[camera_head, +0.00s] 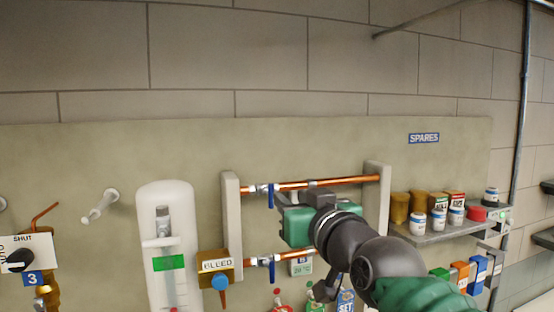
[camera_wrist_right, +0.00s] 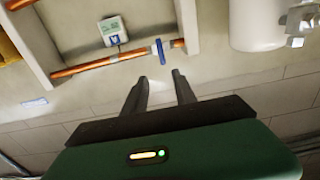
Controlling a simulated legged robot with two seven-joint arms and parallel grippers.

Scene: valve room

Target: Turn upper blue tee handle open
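The upper blue tee handle (camera_head: 270,195) sits on a valve in the upper copper pipe (camera_head: 340,183). It stands upright, crosswise to the pipe. My right gripper (camera_head: 288,197) is just right of it in the head view, its green body below the pipe. In the right wrist view, turned upside down, the two dark fingers of my right gripper (camera_wrist_right: 161,77) are apart with nothing between them. The blue handle (camera_wrist_right: 160,50) shows just beyond the fingertips, apart from them. My left gripper is not in view.
A lower blue handle (camera_head: 271,268) sits on the lower copper pipe. The white tank (camera_head: 167,210) and yellow BLEED box (camera_head: 214,266) are to the left. Pale uprights (camera_head: 231,225) flank the pipes. A spares shelf (camera_head: 440,235) with jars is at right.

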